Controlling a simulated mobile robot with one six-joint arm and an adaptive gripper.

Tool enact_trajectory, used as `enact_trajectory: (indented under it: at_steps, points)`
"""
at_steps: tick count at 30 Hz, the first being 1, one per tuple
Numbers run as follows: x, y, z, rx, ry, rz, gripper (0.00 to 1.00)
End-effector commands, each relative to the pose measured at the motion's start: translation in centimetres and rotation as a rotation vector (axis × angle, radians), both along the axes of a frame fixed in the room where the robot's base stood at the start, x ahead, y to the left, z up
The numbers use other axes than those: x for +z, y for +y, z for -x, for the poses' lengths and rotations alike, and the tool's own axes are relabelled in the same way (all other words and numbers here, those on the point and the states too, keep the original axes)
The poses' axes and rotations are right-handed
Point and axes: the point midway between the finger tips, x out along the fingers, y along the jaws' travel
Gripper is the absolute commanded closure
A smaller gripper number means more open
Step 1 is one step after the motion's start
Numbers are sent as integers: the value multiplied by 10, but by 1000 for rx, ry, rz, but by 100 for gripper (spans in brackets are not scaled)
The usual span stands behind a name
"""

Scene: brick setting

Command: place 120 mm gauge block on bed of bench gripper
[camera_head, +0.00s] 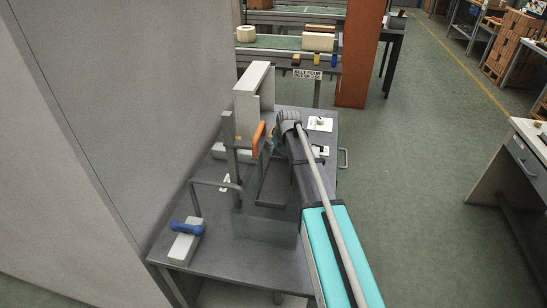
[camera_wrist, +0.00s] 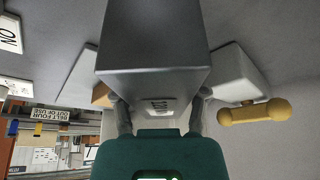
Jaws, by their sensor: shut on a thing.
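The 120 mm gauge block (camera_wrist: 153,55) is a grey metal block marked 120, filling the top middle of the wrist view. My gripper (camera_wrist: 161,104) is shut on it, with one finger on each side of its near end. In the head view my gripper is mostly hidden behind my wrist, over the bench gripper. The bench gripper stands on the grey table, with a pale upright column (camera_head: 254,88), an orange handle (camera_head: 258,138) and a clear guard (camera_head: 265,227) at its front. A dark slab (camera_head: 274,184) shows between them; I cannot tell whether it is the bed or the block.
A pale block with a blue handle (camera_head: 186,228) lies at the table's front left. Another pale block has a yellow handle (camera_wrist: 254,112). The table's front strip (camera_head: 228,274) is bare. A grey wall (camera_head: 110,120) stands close on the left; open floor lies right.

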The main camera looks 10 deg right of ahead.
Motion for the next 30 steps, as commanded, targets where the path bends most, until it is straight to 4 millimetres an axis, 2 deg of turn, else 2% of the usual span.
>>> enact_trajectory:
  at_steps: [1, 6, 23, 24, 29, 30]
  points:
    - [-9, 0, 0, 0, 0, 0, 100]
    - [-19, 0, 0, -1, 0, 0, 100]
    - [-24, -1, 0, -1, 0, 0, 100]
    - [-24, -1, 0, -1, 0, 0, 42]
    - [-23, -1, 0, -2, 0, 0, 12]
    - [-23, -1, 0, -2, 0, 0, 9]
